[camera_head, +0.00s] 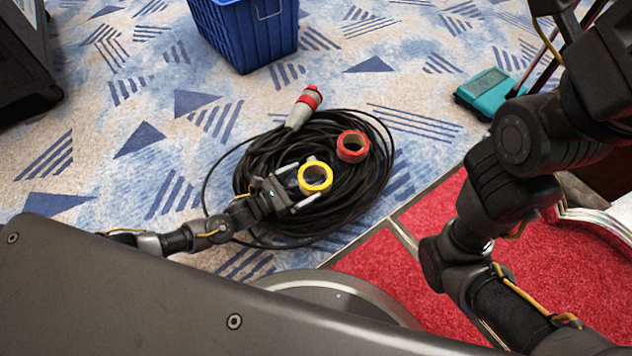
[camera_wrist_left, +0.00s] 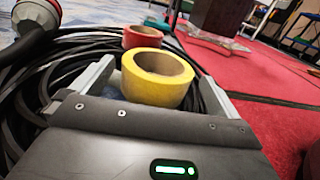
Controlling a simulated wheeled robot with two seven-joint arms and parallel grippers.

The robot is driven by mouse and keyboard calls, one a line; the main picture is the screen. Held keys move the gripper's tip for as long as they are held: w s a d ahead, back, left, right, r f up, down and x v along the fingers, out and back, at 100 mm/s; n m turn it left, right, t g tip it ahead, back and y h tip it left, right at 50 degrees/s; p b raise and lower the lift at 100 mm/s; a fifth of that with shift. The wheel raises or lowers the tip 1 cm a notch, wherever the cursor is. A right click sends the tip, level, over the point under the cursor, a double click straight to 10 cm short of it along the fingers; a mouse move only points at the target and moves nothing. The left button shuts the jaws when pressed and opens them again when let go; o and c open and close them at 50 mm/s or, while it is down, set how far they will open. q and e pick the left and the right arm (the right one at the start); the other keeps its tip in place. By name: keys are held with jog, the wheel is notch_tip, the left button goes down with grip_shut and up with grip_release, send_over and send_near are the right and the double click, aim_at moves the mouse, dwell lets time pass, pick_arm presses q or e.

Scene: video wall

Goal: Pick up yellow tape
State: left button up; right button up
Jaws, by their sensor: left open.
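A roll of yellow tape (camera_head: 315,178) rests on a coil of black cable on the floor. My left gripper (camera_head: 303,187) is open, with its two fingers on either side of the yellow tape. In the left wrist view the yellow tape (camera_wrist_left: 157,78) stands between the open fingers, and I cannot tell whether they touch it. The gripper body hides the tape's lower near part. A roll of red tape (camera_head: 353,146) lies on the cable just beyond; it also shows in the left wrist view (camera_wrist_left: 142,37). The right arm is at the right, but its gripper is out of view.
The black cable coil (camera_head: 262,160) has a red and grey plug (camera_head: 303,107) at its far side. A blue crate (camera_head: 243,30) stands behind. A teal case (camera_head: 491,92) lies at the back right. Red carpet (camera_head: 385,270) starts right of the coil.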

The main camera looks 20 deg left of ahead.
aim_at(326, 169)
pick_arm(q)
jog(key=shift+b+x, duration=1.25)
jog(key=shift+x, duration=1.05)
jog(key=shift+w+d, duration=0.15)
jog(key=c, duration=0.8)
jog(key=shift+r, duration=0.1)
jog(key=shift+c, duration=0.2)
jog(key=shift+r, duration=0.1)
